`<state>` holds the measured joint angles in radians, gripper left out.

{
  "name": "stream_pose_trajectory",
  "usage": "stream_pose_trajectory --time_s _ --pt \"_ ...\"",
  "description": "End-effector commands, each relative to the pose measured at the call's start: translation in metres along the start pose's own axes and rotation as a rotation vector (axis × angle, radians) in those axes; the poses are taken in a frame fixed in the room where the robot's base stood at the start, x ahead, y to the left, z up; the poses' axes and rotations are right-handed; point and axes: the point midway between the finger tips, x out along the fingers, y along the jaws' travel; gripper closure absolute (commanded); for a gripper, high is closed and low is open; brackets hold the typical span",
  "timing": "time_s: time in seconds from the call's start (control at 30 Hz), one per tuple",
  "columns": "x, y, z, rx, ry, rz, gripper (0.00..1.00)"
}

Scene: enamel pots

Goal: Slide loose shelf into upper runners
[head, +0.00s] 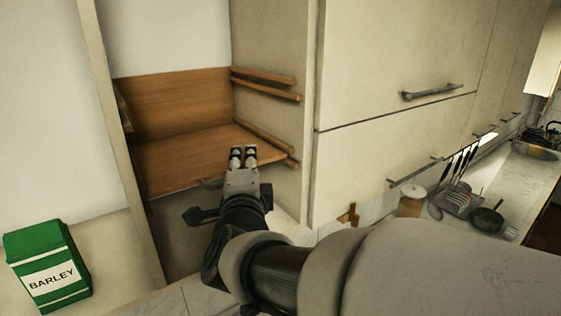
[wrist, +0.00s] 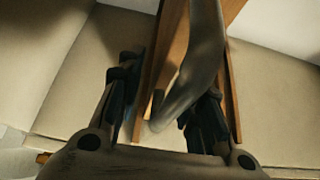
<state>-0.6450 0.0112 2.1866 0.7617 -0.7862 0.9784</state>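The open cabinet has a wooden shelf board (head: 190,158) lying low inside it. A pair of upper runners (head: 265,83) is on the right wall, clear of the board; a lower runner (head: 268,141) is beside the board's right side. My gripper (head: 243,153) is at the board's front right. In the wrist view my gripper (wrist: 160,108) has its fingers apart, with the grey handle (wrist: 195,75) between them and wood (wrist: 170,50) behind. Whether a finger touches the handle is unclear.
A second wooden panel (head: 175,101) stands behind the shelf. The cabinet's left side wall (head: 117,130) and right side wall (head: 285,40) bound the opening. A green barley tin (head: 48,268) stands at lower left. Closed cabinet doors (head: 400,50) with bar handles are at right.

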Motion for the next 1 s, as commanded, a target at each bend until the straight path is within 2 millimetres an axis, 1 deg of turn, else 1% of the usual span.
stream_pose_trajectory --time_s 0.17,0.67,1.0 --pt "-0.0001 0.0001 0.0 0.0 0.0 0.0 0.67" --pt "-0.0003 0.0001 0.0 0.0 0.0 0.0 1.0" --pt "-0.0003 0.0 0.0 0.0 0.0 0.0 1.0"
